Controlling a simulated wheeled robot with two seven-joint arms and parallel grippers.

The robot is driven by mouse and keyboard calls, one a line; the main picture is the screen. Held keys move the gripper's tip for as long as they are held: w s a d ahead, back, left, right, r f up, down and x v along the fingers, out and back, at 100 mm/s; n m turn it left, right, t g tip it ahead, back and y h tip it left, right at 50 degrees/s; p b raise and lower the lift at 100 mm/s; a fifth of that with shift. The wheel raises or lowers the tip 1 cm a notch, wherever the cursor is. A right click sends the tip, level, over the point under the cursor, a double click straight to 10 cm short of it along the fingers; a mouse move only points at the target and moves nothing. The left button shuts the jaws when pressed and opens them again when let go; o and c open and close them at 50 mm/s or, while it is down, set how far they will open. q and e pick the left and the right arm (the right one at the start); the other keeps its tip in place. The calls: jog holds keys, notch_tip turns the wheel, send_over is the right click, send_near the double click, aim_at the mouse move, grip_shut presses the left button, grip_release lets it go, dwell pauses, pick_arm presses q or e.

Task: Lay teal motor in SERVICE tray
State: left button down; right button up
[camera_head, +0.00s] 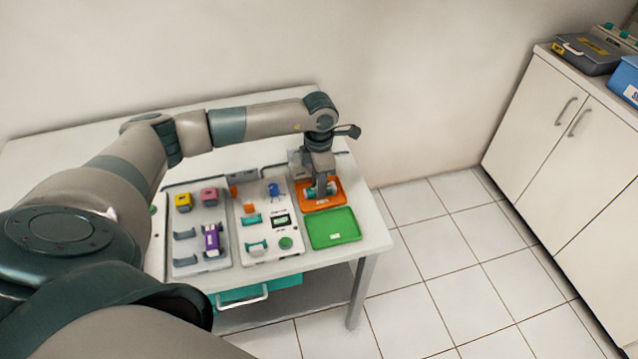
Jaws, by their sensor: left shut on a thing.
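My left gripper (321,190) comes down from above over the orange tray (323,205) at the back right of the table. It is shut on the teal motor (310,194), which shows as a small teal piece at the fingertips and is partly hidden by them. The motor is low over the orange tray; I cannot tell whether it touches the tray floor. The green tray (333,229) lies in front of the orange one and is empty. Both trays have a small white label, too small to read, so I cannot tell which is SERVICE. My right gripper is not in view.
A grey rack left of the trays holds a yellow part (183,203), a pink part (209,196) and a purple part (211,239). A white panel (270,225) with a blue part (273,189) and a green button stands between. A cabinet (560,130) is far right.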

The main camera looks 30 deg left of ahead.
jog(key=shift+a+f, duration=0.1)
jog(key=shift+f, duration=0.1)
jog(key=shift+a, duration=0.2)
pick_arm(q)
jog(key=c, duration=1.4)
grip_release()
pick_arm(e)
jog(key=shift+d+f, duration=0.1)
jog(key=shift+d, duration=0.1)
pick_arm(q)
jog(key=shift+r+b, duration=0.45)
jog(key=shift+r, duration=0.2)
notch_tip(320, 180, up, 16)
jog(key=b, duration=0.4)
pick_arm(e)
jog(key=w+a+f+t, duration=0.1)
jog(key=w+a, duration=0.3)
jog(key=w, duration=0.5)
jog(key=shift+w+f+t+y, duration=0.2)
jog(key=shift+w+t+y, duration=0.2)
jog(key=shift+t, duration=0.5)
